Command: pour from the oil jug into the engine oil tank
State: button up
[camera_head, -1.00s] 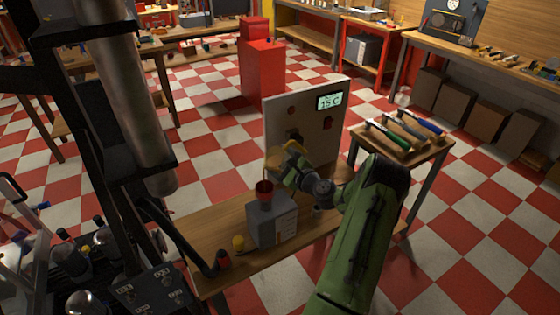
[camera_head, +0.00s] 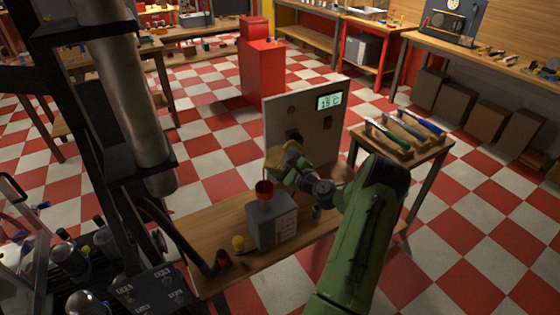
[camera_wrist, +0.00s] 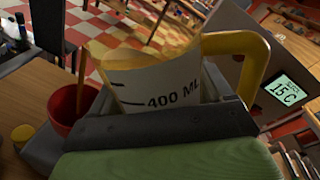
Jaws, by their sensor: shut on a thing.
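The oil jug (camera_head: 284,158) is a pale measuring jug with a yellow rim and handle. In the wrist view the jug (camera_wrist: 155,85) shows a "400 ML" mark and its lip leans left. My gripper (camera_wrist: 160,122) is shut on the jug's body; in the head view my gripper (camera_head: 303,178) is at the jug's right. A thin amber stream (camera_wrist: 80,82) runs from the lip down into a red funnel (camera_wrist: 70,108). In the head view the funnel (camera_head: 264,190) stands on top of the grey engine oil tank (camera_head: 270,222). The oil level inside the jug is hidden.
The tank stands on a wooden bench (camera_head: 215,225). A panel with a "15 C" display (camera_head: 329,101) rises behind the jug. A side table (camera_head: 425,150) holds several tools at the right.

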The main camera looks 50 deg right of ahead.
dwell(0.6)
jog(key=shift+f+n+b, duration=0.1)
jog(key=shift+n+b, duration=0.3)
jog(key=shift+b, duration=0.05)
dwell(3.0)
jog(key=shift+f+n, duration=0.1)
jog(key=shift+n, duration=0.2)
jog(key=shift+d+b, duration=0.1)
jog(key=shift+b, duration=0.25)
jog(key=shift+n+h, duration=0.3)
dwell(2.6)
jog(key=shift+n+b, duration=0.35)
jog(key=shift+n, duration=0.05)
